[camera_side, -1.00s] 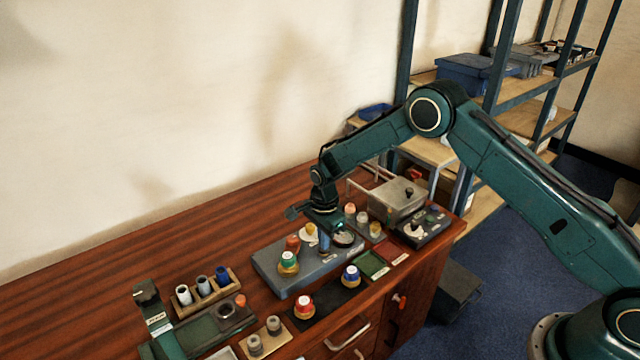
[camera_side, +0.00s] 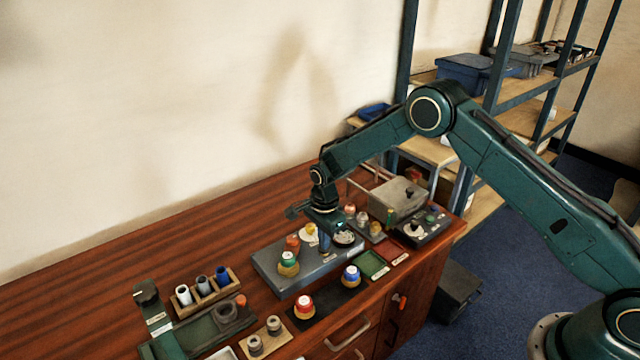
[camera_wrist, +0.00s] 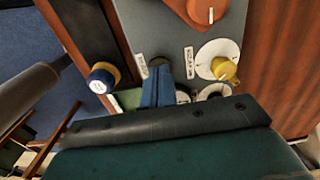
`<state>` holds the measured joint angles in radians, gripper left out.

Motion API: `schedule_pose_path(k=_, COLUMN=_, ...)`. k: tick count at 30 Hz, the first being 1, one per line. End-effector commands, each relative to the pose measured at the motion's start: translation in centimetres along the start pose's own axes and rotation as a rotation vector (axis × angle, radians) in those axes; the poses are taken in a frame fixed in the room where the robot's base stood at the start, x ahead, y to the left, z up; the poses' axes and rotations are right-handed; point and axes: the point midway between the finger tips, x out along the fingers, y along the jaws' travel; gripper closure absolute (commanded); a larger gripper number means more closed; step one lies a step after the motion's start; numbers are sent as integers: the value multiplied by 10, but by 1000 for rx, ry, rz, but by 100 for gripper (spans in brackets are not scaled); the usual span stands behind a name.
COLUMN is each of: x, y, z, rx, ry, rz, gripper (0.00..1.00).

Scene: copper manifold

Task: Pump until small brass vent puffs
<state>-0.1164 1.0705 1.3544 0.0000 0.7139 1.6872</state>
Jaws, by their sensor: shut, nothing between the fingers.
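The grey manifold plate (camera_side: 275,272) lies on the bench and carries several coloured knobs. My gripper (camera_side: 325,249) points down over its right part; its blue fingers (camera_wrist: 156,88) are shut and empty. In the wrist view the fingertips are at a dark round part (camera_wrist: 157,62) on the plate; I cannot tell whether they touch it. A yellow brass-coloured piece on a white disc (camera_wrist: 205,60) is to their right. I cannot tell whether it is the vent, and no puff shows. A round gauge (camera_side: 346,239) is beside my gripper, partly hidden by it.
A blue-topped knob (camera_side: 351,274) and a red-topped knob (camera_side: 304,304) stand in front of the plate. A green tray (camera_side: 372,264) is to the right, with a grey box (camera_side: 398,198) behind. A wooden rack (camera_side: 207,298) stands left. The back-left bench is clear.

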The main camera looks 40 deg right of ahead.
Motion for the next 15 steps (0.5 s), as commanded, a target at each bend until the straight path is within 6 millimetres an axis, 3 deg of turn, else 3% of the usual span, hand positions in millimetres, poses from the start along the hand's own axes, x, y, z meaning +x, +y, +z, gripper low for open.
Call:
schedule_pose_path(k=7, x=-21, y=1, z=0, rx=0, ry=0, rz=3, gripper=100)
schedule_pose_path(k=15, x=-68, y=0, z=0, rx=0, ry=0, rz=-3, gripper=100)
